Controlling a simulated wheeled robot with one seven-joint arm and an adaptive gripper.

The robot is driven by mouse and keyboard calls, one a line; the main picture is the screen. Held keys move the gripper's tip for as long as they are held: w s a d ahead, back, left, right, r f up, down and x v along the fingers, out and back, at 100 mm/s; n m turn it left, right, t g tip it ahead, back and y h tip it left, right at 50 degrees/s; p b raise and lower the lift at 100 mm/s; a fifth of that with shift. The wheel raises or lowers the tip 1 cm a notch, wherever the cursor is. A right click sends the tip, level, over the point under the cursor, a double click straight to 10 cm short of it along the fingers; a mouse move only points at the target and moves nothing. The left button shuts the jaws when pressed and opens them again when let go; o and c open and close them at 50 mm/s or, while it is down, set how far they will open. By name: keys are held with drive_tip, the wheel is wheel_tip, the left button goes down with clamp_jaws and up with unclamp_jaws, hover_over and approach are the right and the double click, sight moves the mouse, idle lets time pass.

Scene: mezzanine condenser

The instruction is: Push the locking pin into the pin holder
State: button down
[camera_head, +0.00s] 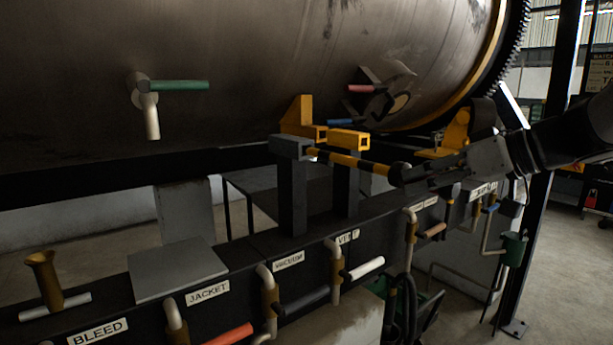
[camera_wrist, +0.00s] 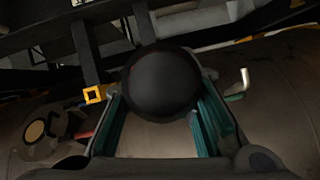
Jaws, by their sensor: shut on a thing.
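The locking pin (camera_head: 353,163) is a yellow and black striped rod with a black ball knob (camera_wrist: 161,82) at its right end. My gripper (camera_head: 408,176) is shut on the knob; in the wrist view the teal-lined fingers (camera_wrist: 160,125) stand on both sides of it. The pin lies nearly level, tilting slightly down toward the gripper. I cannot tell how far the tip is inside. The rod is hidden behind the knob in the wrist view.
A yellow square-holed block (camera_head: 348,140) tops a second post behind the pin. A large metal drum (camera_head: 240,70) with handles hangs above. Labelled valves with coloured handles (camera_head: 303,300) line the dark beam below. A grey plate (camera_head: 178,270) lies at left.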

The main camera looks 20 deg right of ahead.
drive_tip(key=shift+w+a+b, duration=0.25)
drive_tip(key=shift+w+b, duration=0.2)
drive_tip(key=shift+w, duration=0.3)
drive_tip(key=shift+w+a+b, duration=0.25)
drive_tip(key=shift+w+b, duration=0.15)
drive_tip(key=shift+w, duration=0.3)
drive_tip(key=shift+w, duration=0.1)
drive_tip(key=b, duration=0.5)
approach(323, 153)
drive_tip(key=shift+s+d+f, duration=0.15)
drive_tip(key=shift+s+f, duration=0.4)
drive_tip(key=shift+f, duration=0.25)
drive_tip(key=shift+s+d+f, duration=0.1)
drive_tip(key=shift+s+f, duration=0.45)
drive_tip(key=shift+f, duration=0.25)
drive_tip(key=shift+s+d+f, duration=0.15)
drive_tip(key=shift+s+f, duration=0.4)
drive_tip(key=shift+f, duration=0.3)
drive_tip(key=shift+w+a+b, duration=0.2)
drive_tip(key=shift+w+b, duration=0.15)
drive_tip(key=shift+w, duration=0.25)
drive_tip(key=shift+w+a, duration=0.1)
drive_tip(key=shift+w, duration=0.1)
